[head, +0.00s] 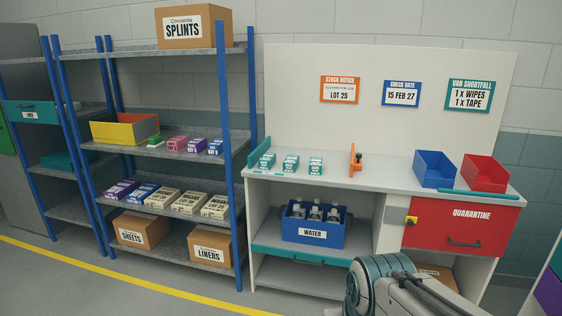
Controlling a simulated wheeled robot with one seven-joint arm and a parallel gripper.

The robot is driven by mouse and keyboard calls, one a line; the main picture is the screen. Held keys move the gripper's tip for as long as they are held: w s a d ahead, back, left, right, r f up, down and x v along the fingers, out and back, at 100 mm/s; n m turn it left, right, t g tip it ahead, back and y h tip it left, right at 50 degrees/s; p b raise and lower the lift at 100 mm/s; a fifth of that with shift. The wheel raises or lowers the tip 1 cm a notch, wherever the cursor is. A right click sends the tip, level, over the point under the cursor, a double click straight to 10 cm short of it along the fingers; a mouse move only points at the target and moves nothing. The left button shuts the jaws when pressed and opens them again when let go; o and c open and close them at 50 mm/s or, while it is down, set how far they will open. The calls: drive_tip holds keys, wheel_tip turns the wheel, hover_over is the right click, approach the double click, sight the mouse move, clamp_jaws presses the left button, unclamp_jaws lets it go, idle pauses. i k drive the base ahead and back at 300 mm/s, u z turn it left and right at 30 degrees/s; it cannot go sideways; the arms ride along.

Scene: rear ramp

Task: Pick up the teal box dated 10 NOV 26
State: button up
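Three small teal-and-white boxes stand in a row on the left part of the grey worktop: a left box (266,162), a middle box (290,164) and a right box (315,165). Their printed labels are too small to read, so I cannot tell which one is dated 10 NOV 26. They stand apart from one another with narrow gaps. Part of my arm shows at the bottom right, in front of the bench and below the worktop. My gripper is out of the picture.
An orange upright device (355,160) stands right of the boxes. A blue bin (434,169) and a red bin (484,173) are further right. A teal lip (260,152) edges the worktop's left side. A blue-post shelf (232,160) adjoins the bench. Mid-worktop is clear.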

sight(315, 167)
drive_tip(key=i, duration=1.15)
drive_tip(key=z, duration=1.95)
drive_tip(key=k, duration=0.25)
drive_tip(key=u, duration=1.8)
